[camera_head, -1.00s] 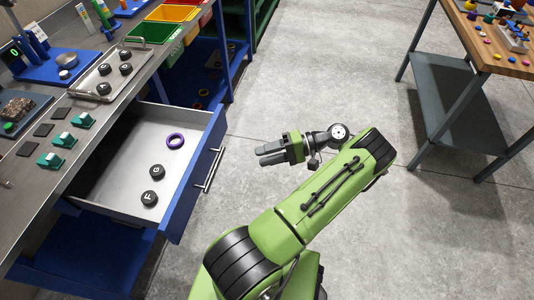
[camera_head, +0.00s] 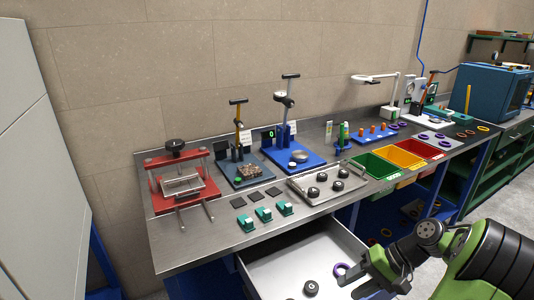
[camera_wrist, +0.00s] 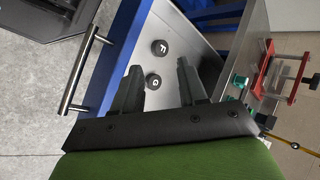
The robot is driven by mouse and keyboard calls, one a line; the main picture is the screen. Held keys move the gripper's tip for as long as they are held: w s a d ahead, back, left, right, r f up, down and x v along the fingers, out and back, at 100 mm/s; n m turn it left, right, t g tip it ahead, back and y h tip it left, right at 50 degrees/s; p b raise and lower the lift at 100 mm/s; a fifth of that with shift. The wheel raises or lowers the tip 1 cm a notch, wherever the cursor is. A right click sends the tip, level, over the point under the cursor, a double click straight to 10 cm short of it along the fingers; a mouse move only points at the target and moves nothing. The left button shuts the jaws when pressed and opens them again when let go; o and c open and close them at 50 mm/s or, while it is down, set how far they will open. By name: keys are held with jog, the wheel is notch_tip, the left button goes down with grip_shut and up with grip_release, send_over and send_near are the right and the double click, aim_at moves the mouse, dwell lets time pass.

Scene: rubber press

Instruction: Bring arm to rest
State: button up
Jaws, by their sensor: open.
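My gripper (camera_head: 360,281) is at the lower right of the head view, beside the right part of the open drawer (camera_head: 285,262). Its two dark fingers are apart and nothing is between them. In the wrist view my gripper (camera_wrist: 158,80) points toward the drawer, with a clear gap between the fingers. My green arm (camera_head: 472,262) is bent at the right edge of the head view. The drawer holds a black puck marked G (camera_head: 311,288) and a purple ring (camera_head: 341,269). A puck marked F (camera_wrist: 160,48) also shows in the wrist view.
The drawer's handle (camera_wrist: 82,70) juts over the floor. On the steel bench (camera_head: 205,250) stand a red press (camera_head: 182,190), a steel tray (camera_head: 327,196) with black pucks, and coloured bins (camera_head: 402,157). Grey floor (camera_wrist: 50,100) beside the drawer is clear.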

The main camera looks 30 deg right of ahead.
jog(key=w+a+r+n+g+h+p, duration=0.1)
jog(key=w+a+r+n+g+h, duration=0.15)
jog(key=a+r, duration=0.55)
jog(key=s+a+r+n+t+h+p, duration=0.1)
jog(key=s+a+r+n+t+h, duration=0.1)
jog(key=s+a, duration=0.3)
jog(key=s+a+r+n+t+h+p, duration=0.1)
jog(key=s+a+r+n+t+h, duration=0.1)
jog(key=a, duration=0.8)
notch_tip(320, 180, up, 4)
jog(key=s+n+h, duration=0.1)
jog(key=s+n, duration=0.1)
jog(key=shift+s+a+f, duration=0.25)
jog(key=shift+s+a, duration=0.1)
jog(key=shift+s, duration=0.05)
